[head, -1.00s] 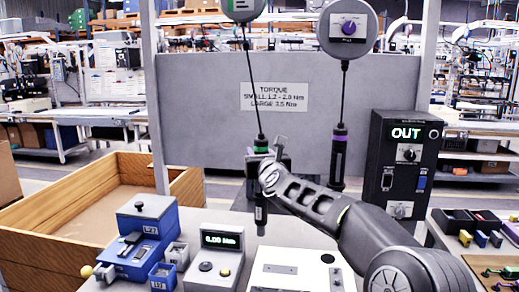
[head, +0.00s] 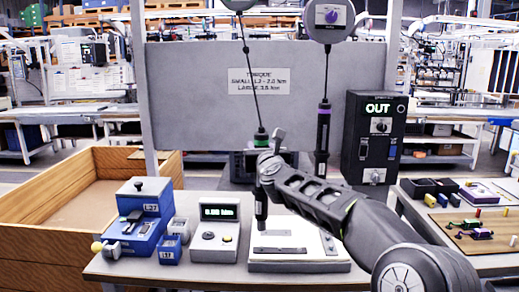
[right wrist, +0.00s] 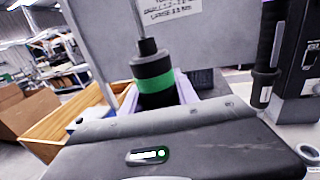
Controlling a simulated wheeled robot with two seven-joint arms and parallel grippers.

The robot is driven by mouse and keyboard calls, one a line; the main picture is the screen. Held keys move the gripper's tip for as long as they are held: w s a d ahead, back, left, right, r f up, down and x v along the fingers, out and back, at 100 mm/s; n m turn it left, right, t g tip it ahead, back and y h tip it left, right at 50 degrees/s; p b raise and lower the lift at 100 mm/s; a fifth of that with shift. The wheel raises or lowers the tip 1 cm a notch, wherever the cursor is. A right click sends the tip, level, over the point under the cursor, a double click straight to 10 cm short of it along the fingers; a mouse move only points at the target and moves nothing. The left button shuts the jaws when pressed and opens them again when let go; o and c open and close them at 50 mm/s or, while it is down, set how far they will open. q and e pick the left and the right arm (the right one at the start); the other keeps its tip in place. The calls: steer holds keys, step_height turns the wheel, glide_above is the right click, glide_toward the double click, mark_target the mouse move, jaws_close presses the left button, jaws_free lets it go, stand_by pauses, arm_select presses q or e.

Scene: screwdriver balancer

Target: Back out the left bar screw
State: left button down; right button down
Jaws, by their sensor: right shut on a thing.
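A black screwdriver with a green band (head: 261,137) hangs upright from its cable in the head view. Its lower end (head: 261,208) reaches down to the back left of a white work plate (head: 297,262); whether it touches anything there is unclear. My right gripper (head: 266,166) is shut around the screwdriver's body. The right wrist view shows the green band (right wrist: 158,82) between the pale fingers. No screw head can be made out. My left gripper is not in view.
A purple-banded screwdriver (head: 323,130) hangs to the right. A black control box (head: 375,140) reads OUT. A torque meter (head: 214,240), a blue screw feeder (head: 140,220) and small blue bins (head: 169,249) stand left of the plate. A wooden crate (head: 50,225) is further left.

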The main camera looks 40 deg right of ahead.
steer(key=shift+a, duration=0.1)
step_height(320, 180, down, 4)
steer(key=b, duration=0.2)
steer(key=shift+r+b, duration=0.2)
steer(key=shift+b, duration=0.15)
steer(key=shift+r, duration=0.2)
steer(key=shift+f, duration=0.1)
stand_by(0.4)
steer(key=shift+f+b, duration=0.7)
steer(key=shift+b, duration=0.1)
steer(key=shift+f, duration=0.15)
